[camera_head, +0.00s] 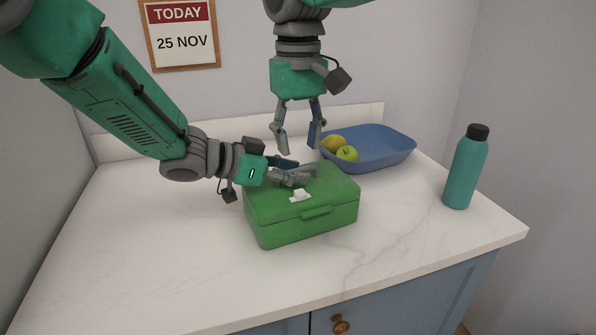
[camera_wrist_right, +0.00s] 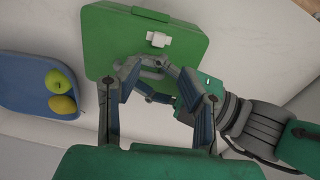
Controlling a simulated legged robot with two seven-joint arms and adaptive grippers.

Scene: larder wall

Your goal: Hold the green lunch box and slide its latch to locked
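The green lunch box (camera_head: 300,222) stands closed on the counter, a handle tab on its front. Its white latch (camera_head: 300,195) sits on the lid near the front edge; it also shows in the right wrist view (camera_wrist_right: 158,39). I cannot tell its position. My left gripper (camera_head: 305,169) is at the lid's rear edge, its fingers apart, one over the lid and one behind the edge. Whether they touch the box is unclear. My right gripper (camera_head: 301,150) points down, open and empty, above and behind the box. Its fingers frame the left gripper in the right wrist view (camera_wrist_right: 153,71).
A blue tray (camera_head: 385,158) with a green apple (camera_head: 347,154) and a yellow fruit (camera_head: 334,143) stands behind right of the box. A teal bottle (camera_head: 464,175) stands at the right. The counter (camera_head: 130,240) is clear at left and front.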

